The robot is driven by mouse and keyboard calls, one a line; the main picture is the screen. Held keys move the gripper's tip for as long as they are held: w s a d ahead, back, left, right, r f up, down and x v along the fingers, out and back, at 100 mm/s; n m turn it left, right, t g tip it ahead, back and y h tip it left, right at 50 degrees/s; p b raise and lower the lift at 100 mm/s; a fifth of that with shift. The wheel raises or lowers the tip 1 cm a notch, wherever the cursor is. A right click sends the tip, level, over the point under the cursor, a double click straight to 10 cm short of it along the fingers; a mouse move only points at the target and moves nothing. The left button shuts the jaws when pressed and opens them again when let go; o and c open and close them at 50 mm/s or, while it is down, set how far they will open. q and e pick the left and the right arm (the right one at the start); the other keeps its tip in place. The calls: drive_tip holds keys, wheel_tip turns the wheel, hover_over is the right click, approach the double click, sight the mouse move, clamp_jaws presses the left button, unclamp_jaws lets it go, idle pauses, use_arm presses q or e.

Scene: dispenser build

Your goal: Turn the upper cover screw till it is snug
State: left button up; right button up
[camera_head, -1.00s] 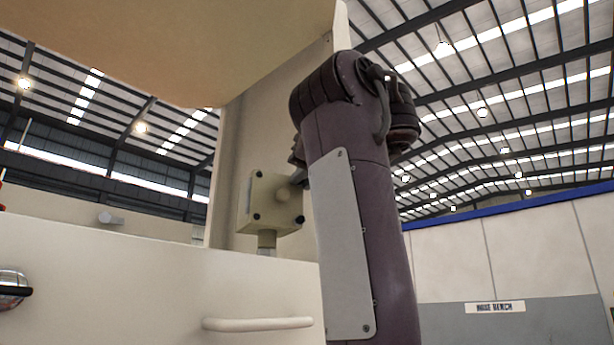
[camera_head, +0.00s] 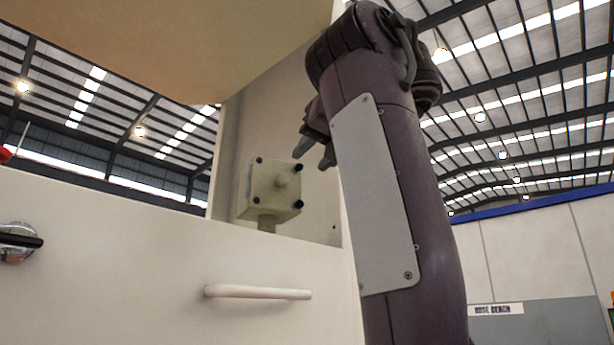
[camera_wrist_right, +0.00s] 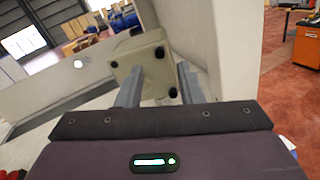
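In the right wrist view the box (camera_wrist_right: 130,58) lies beyond the spread fingers (camera_wrist_right: 158,75), with dark screws (camera_wrist_right: 173,92) showing. I cannot tell how tight any screw is. My left gripper is not in view.
A tan overhang (camera_head: 150,40) covers the upper left. A cream panel (camera_head: 130,270) with a white bar handle (camera_head: 258,292) stands below the box. A wall (camera_head: 325,200) closes the recess behind it. In the wrist view, an orange cabinet (camera_wrist_right: 307,45) stands far off.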

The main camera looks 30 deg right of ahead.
use_arm(q)
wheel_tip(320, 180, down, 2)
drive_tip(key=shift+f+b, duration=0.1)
drive_tip(key=shift+b, duration=0.55)
use_arm(e)
drive_tip(key=s, duration=0.3)
drive_tip(key=shift+s, duration=0.4)
